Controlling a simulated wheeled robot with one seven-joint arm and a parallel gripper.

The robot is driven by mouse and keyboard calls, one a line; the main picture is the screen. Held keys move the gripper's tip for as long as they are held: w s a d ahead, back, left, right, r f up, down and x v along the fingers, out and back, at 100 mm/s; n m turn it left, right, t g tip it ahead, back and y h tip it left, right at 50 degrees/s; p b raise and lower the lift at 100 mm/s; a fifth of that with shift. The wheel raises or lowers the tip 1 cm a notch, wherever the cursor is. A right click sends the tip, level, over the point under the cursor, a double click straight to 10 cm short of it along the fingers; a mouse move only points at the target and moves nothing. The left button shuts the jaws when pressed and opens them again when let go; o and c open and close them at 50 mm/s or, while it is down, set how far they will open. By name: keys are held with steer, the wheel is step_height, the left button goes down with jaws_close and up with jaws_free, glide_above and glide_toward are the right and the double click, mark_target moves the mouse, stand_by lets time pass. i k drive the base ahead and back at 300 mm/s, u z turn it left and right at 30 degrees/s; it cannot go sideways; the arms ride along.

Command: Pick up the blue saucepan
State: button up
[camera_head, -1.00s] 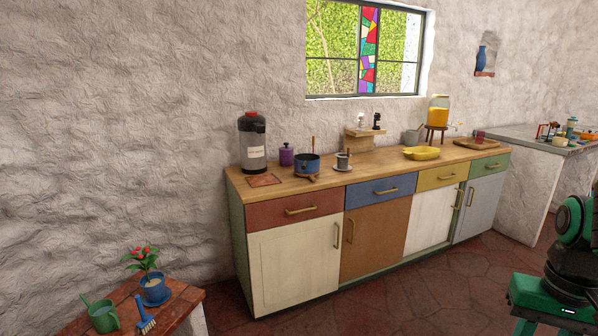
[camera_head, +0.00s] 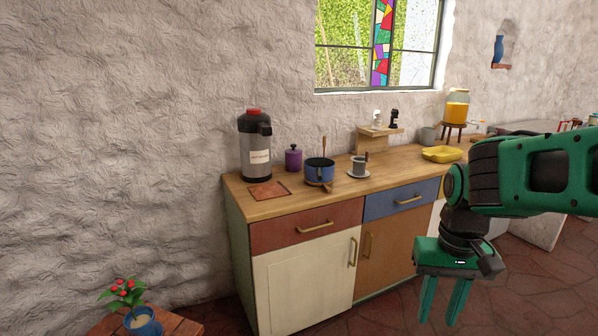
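The blue saucepan (camera_head: 319,172) stands upright on the wooden counter (camera_head: 290,202), between the purple canister and a grey cup. Its handle (camera_head: 319,186) points toward the counter's front edge, and a thin brown stick rises from inside it. My gripper (camera_head: 443,309) hangs at the lower right, fingers pointing down. Its two green fingers are apart with nothing between them. It is in front of the cabinets, to the right of the saucepan and well away from it.
A tall dispenser (camera_head: 254,146), a reddish tile (camera_head: 269,191) and a purple canister (camera_head: 293,158) are left of the saucepan. A grey cup on a saucer (camera_head: 359,168) stands close on its right. A wooden stand (camera_head: 378,138) and yellow dish (camera_head: 441,154) are farther right.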

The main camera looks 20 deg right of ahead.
mark_target(316, 169)
steer(key=z, duration=0.35)
steer(key=i, duration=1.25)
steer(key=z, duration=0.6)
